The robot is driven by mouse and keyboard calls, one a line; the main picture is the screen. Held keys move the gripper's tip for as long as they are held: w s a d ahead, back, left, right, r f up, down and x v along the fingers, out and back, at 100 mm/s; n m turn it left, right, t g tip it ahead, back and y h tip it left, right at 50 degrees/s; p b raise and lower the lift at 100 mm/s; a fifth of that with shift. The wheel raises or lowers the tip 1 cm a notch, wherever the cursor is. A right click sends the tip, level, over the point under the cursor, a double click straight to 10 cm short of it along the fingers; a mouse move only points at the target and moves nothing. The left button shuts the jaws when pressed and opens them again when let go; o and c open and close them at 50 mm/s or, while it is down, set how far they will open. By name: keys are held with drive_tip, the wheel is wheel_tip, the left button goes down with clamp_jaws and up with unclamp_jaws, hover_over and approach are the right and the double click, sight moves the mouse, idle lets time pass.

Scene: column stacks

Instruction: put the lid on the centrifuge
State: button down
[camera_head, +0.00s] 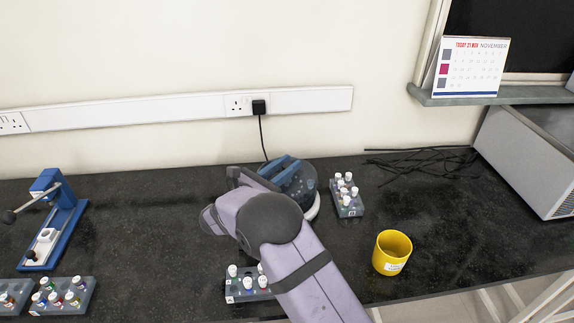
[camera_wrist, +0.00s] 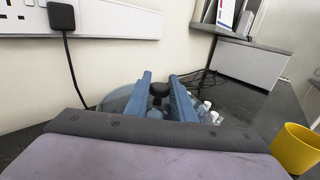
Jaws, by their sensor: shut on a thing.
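My gripper (camera_head: 281,170) reaches over the back of the bench, its two blue fingers closed on the black knob of the lid. In the wrist view the fingers (camera_wrist: 160,90) stand on either side of this knob. The lid (camera_head: 307,182) is a translucent blue dome, and its edge also shows in the wrist view (camera_wrist: 117,98). The centrifuge (camera_head: 314,209) shows only as a pale rounded edge just under the lid; my arm hides the rest. I cannot tell whether the lid touches it.
A vial rack (camera_head: 347,197) stands close right of the centrifuge, another (camera_head: 243,290) in front beside my arm. A yellow cup (camera_head: 392,253) is at right. A blue press (camera_head: 55,225) and more racks (camera_head: 62,297) are at left. Black cables (camera_head: 425,162) lie at the back.

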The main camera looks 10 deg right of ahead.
drive_tip(key=shift+f, duration=0.4)
drive_tip(key=c, duration=0.9)
unclamp_jaws()
drive_tip(key=shift+c, duration=0.2)
drive_tip(key=shift+r, duration=0.1)
drive_tip(key=shift+r+p, duration=1.85)
drive_tip(key=shift+r, duration=1.1)
drive_tip(key=shift+d, duration=0.1)
